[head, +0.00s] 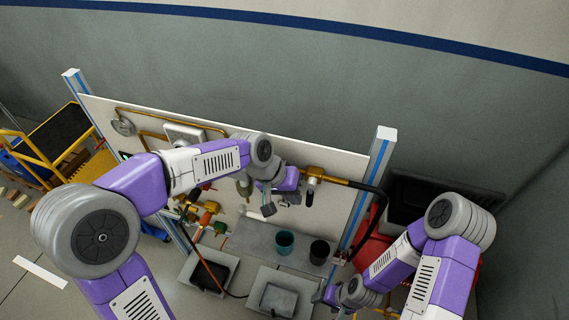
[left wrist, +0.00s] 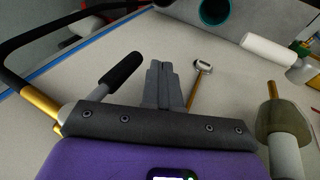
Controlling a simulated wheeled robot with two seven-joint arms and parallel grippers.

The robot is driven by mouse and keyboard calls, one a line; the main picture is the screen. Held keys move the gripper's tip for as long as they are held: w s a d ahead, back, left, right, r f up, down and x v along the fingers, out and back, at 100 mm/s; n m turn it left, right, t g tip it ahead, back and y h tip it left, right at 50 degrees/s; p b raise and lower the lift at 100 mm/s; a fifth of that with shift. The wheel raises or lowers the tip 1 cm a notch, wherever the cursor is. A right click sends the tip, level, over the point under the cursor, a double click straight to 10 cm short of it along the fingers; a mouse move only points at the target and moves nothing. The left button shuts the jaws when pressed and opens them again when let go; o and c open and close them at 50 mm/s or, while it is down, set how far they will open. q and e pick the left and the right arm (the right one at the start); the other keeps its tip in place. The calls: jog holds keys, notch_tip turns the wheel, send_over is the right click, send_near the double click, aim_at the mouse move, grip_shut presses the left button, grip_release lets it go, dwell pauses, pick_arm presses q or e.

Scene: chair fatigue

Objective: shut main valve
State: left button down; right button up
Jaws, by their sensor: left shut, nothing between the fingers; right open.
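The head view shows a white upright panel (head: 340,165) with brass pipes and valves. A black lever handle (head: 309,197) hangs below a brass fitting (head: 315,175) at the panel's right. In the left wrist view the black handle (left wrist: 120,68) sits beside my fingers, apart from them. I cannot tell for sure that this is the main valve. My left gripper (head: 280,205) is in front of the panel, just left of that handle; its fingers (left wrist: 165,85) are together and empty.
A grey shelf (head: 255,238) below holds a teal cup (head: 285,242) and a black cup (head: 320,252). Two grey trays stand below it. A black hose (head: 372,210) curves down at the right.

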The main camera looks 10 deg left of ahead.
pick_arm(q)
jog(key=w+p+v, duration=0.1)
jog(key=v, duration=0.6)
jog(key=shift+s+r, duration=0.3)
jog(key=shift+s, duration=0.2)
jog(key=shift+a, duration=0.15)
